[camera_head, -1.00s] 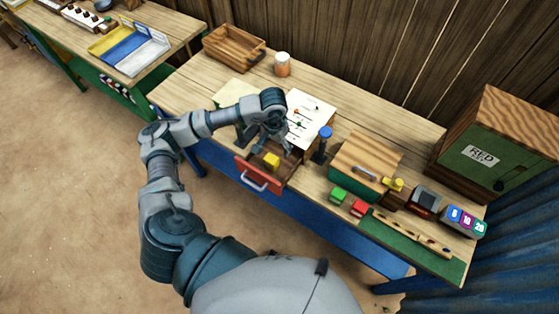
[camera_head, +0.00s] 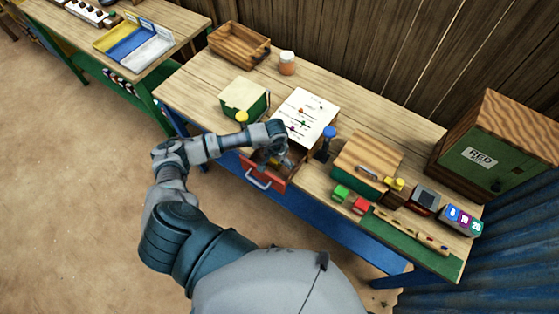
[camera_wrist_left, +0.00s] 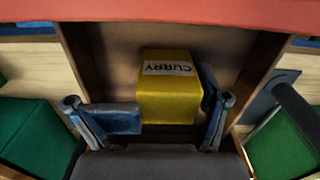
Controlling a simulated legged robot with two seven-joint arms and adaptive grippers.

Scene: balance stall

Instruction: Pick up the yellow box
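The yellow box (camera_wrist_left: 170,95), labelled CURRY, sits inside the open drawer with the red front (camera_head: 264,172). The drawer front (camera_wrist_left: 160,12) also spans the top of the left wrist view. My left gripper (camera_head: 279,158) reaches down into the drawer and hides the box in the head view. In the left wrist view its two fingers (camera_wrist_left: 170,106) stand apart, one on each side of the box. The right finger is very close to the box; I cannot tell whether it touches. My right gripper is not in view.
A green box with a pale lid (camera_head: 243,95) and a white sheet (camera_head: 305,115) are behind the drawer. A blue-topped stamp (camera_head: 327,143) and a wooden-lidded box (camera_head: 366,163) stand to its right. The drawer's side walls are close around my fingers.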

